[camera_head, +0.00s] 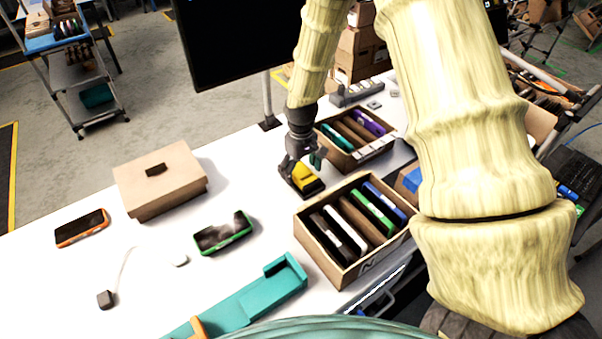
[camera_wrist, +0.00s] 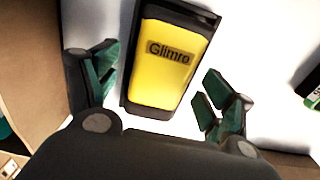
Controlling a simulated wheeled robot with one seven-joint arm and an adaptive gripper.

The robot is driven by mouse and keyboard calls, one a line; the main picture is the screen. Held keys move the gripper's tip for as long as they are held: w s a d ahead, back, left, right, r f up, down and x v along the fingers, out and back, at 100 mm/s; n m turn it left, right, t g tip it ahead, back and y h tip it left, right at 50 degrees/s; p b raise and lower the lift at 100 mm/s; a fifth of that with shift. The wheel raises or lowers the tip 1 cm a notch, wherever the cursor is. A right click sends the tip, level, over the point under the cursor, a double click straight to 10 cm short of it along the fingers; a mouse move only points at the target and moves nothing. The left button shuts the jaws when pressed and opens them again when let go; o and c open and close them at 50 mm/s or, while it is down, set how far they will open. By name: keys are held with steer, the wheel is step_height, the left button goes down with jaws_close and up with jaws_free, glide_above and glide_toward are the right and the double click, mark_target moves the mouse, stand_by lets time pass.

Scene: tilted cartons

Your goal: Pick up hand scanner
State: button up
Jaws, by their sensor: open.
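The hand scanner appears to be the yellow and black device (camera_head: 305,177) lying on the white table, left of the cartons. In the wrist view the yellow device (camera_wrist: 168,68) has a dark label reading "Glimro" and black edges. My gripper (camera_head: 304,163) is just above it in the head view and partly hides it. In the wrist view my gripper (camera_wrist: 158,95) is open, with one teal-padded finger on each side of the device. No contact between the fingers and the device is visible.
Two cartons of upright devices (camera_head: 318,248) (camera_head: 341,160) stand to the right, close to my gripper. A brown box (camera_head: 160,190), a green-edged phone (camera_head: 224,233), an orange-edged phone (camera_head: 82,229) and a teal tray (camera_head: 245,308) are on the table.

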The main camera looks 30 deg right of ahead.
steer(key=c, duration=1)
steer(key=shift+r, duration=0.15)
